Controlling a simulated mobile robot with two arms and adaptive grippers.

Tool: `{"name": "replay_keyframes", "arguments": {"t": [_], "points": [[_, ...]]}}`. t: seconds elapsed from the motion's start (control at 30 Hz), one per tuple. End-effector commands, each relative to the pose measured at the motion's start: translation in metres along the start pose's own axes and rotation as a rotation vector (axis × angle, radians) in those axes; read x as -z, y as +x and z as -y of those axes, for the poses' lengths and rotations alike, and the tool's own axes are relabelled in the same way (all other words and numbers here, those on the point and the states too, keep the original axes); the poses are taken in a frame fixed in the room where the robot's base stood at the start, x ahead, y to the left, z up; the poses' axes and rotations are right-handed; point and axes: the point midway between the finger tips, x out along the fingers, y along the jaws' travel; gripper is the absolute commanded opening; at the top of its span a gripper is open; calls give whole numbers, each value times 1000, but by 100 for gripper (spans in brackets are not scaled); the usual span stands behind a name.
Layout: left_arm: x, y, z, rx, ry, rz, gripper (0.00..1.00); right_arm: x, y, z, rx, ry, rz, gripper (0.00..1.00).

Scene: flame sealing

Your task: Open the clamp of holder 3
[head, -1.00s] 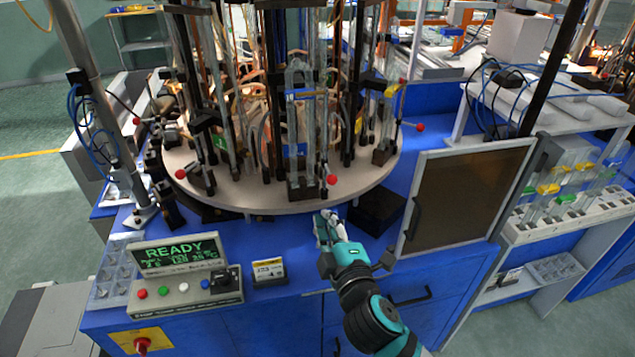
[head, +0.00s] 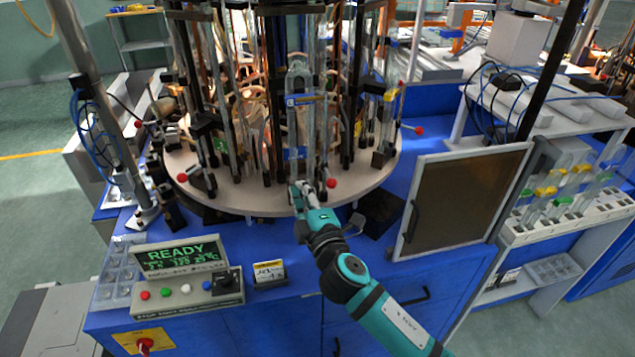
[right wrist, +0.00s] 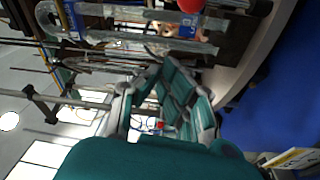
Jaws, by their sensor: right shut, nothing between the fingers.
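The front holder on the round table has a blue label (head: 294,154) and a lever with a red knob (head: 331,183). I cannot read its number, so I cannot tell if it is holder 3. My right gripper (head: 303,190) is shut and empty, in front of this holder's base, just left of the red knob. It hides part of the base. In the right wrist view my fingers (right wrist: 172,105) show below glass tubes (right wrist: 150,33), with a red knob (right wrist: 190,5) at the top edge. Whether the clamp is open I cannot tell. My left gripper is not in view.
A control box (head: 187,298) reading READY and a small sign (head: 269,273) stand at front left. A framed dark panel (head: 465,197) stands at right.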

Motion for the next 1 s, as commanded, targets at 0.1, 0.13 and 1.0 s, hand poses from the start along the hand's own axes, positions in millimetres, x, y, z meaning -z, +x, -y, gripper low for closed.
{"name": "replay_keyframes", "arguments": {"t": [0.1,0.13,1.0], "points": [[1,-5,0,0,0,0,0,1,26,-2,-1,0,1,0],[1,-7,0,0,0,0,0,-2,28,-2,1,-1,2,0],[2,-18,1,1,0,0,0,-42,10,-1,1,0,-6,0]]}}
